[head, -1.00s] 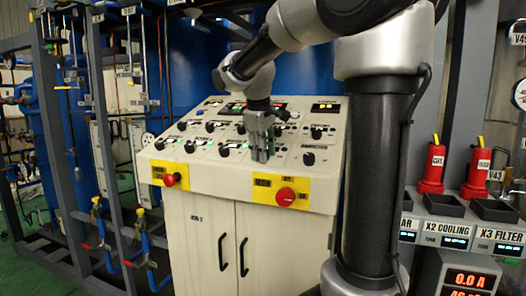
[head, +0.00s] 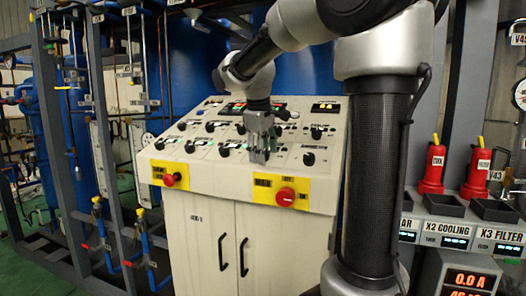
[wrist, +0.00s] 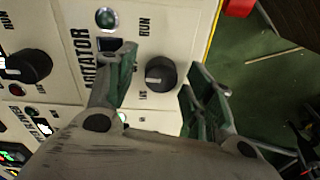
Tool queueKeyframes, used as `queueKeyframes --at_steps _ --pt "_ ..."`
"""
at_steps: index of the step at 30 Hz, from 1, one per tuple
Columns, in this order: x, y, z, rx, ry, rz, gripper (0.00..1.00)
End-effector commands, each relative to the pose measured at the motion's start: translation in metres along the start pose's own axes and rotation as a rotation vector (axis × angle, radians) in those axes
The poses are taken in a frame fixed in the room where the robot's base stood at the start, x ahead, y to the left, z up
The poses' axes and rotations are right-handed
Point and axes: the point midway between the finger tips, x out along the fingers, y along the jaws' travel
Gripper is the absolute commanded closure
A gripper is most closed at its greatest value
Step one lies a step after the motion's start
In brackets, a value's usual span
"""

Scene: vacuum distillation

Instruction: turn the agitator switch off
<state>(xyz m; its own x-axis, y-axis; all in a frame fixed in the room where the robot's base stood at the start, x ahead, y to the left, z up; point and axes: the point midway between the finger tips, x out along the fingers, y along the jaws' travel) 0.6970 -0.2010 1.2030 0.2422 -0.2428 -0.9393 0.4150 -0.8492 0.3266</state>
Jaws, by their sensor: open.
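The agitator switch (wrist: 161,74) is a black round knob on the cream panel in the wrist view. The partly covered agitator label stands to its left, with RUN above it and a small label below it. My gripper (wrist: 166,88) is open, with one finger on the left of the knob and one on the right. I cannot tell whether either finger touches it. In the head view my gripper (head: 259,158) points down at the lower part of the sloping panel and appears to cover this knob.
A red stop button (head: 285,197) on a yellow plate sits on the panel front, just below and right of my gripper. Another red button (head: 170,179) is at left. Other black knobs (head: 308,159) surround the gripper. Green floor (wrist: 262,75) lies beyond the panel edge.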

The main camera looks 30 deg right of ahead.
Motion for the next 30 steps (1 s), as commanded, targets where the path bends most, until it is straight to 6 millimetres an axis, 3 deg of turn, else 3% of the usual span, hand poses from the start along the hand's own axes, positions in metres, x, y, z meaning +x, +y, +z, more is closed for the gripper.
queueKeyframes --at_steps 5,19,24,30 --pt "-0.012 0.000 -0.001 0.000 0.002 0.001 0.47" --pt "-0.105 0.000 -0.001 -0.001 0.003 0.001 0.47" --pt "-0.119 0.000 0.000 0.000 0.000 0.000 0.47" --pt "-0.120 0.000 0.000 0.000 -0.001 0.000 0.47"
